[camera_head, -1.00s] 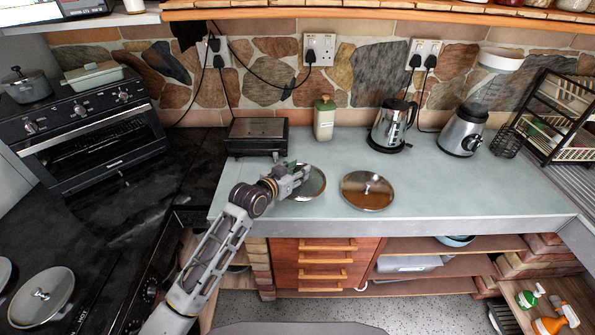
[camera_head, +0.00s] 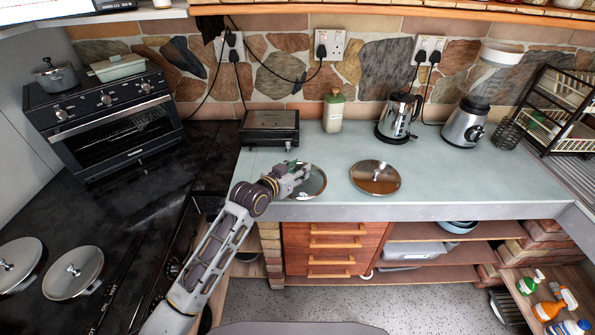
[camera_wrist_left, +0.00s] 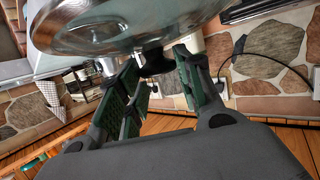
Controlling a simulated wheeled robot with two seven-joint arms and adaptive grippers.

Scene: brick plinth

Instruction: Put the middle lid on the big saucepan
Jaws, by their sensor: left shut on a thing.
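My left gripper (camera_head: 297,176) is shut on a round lid (camera_head: 315,184) with a shiny rim, and holds it over the front part of the counter. In the left wrist view the lid (camera_wrist_left: 120,25) fills the top, and its knob is between my two fingers (camera_wrist_left: 155,65). Another lid (camera_head: 376,178), brownish with a knob, lies on the counter to the right, apart from my gripper. On the dark surface at left are two round lidded vessels, one (camera_head: 73,272) whole and one (camera_head: 17,263) cut by the picture edge; their sides are mostly hidden. My right gripper is out of view.
An oven (camera_head: 115,125) with a small lidded pot (camera_head: 55,76) and a green dish (camera_head: 117,67) on top stands at left. Behind the lids are a black appliance (camera_head: 270,127), a bottle (camera_head: 333,110), a kettle (camera_head: 398,117) and a blender (camera_head: 464,124). The counter's right front is clear.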

